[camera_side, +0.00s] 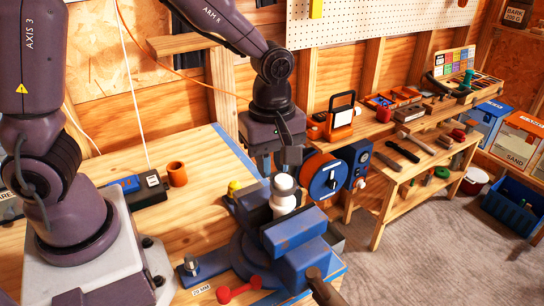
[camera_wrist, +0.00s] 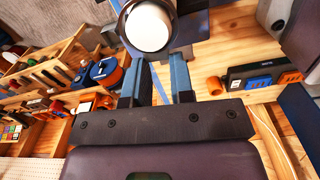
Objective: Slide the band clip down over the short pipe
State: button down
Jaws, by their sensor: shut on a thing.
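The short pipe (camera_side: 284,205) is white and stands upright at the blue vise (camera_side: 290,235) on the near bench. Its round white end (camera_wrist: 150,27) shows at the top of the wrist view. A dark ring, which looks like the band clip (camera_wrist: 125,24), surrounds that white end in the wrist view. My gripper (camera_side: 284,168) is over the pipe, pointing down. In the wrist view its two blue fingers (camera_wrist: 158,66) reach to the ring's near edge and are shut on it. The fingers hide part of the clip; how far down the pipe it sits is unclear.
A blue-faced reel (camera_side: 326,180) with orange stands close right of the pipe. A red dumbbell-shaped piece (camera_side: 240,289) lies in front of the vise. An orange cup (camera_side: 177,174) and a dark box (camera_side: 148,188) are left.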

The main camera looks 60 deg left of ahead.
jog(key=shift+f, duration=1.15)
jog(key=c, duration=0.9)
grip_release()
jog(key=shift+r, duration=0.1)
notch_tip(320, 180, up, 13)
